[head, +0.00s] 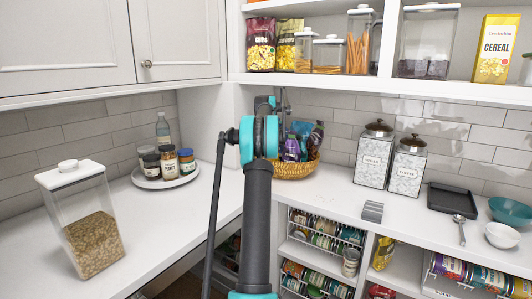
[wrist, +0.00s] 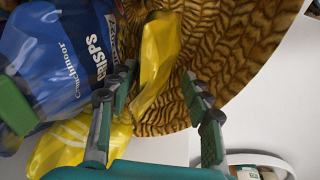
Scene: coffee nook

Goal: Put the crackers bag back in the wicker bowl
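The wicker bowl (head: 297,171) stands on the counter in the corner, with several bags in it. In the wrist view its woven wall (wrist: 235,40) fills the upper part. A blue bag marked CRISPS (wrist: 55,60) lies at the left there. Yellow wrapping (wrist: 157,55) shows against the weave between my fingers, and more yellow (wrist: 65,148) lies below the blue bag. I cannot tell whether either is the crackers bag; no crackers label is readable. My gripper (wrist: 158,82) is open, its fingers wide apart and not closed on anything.
A round tray with jars (head: 167,178) and a tall grain container (head: 89,225) stand to the left. Two canisters (head: 374,155) stand right of the bowl. A yellow bag (head: 383,252) is on the lower shelf. The upper shelf overhangs the bowl. Counter front is mostly clear.

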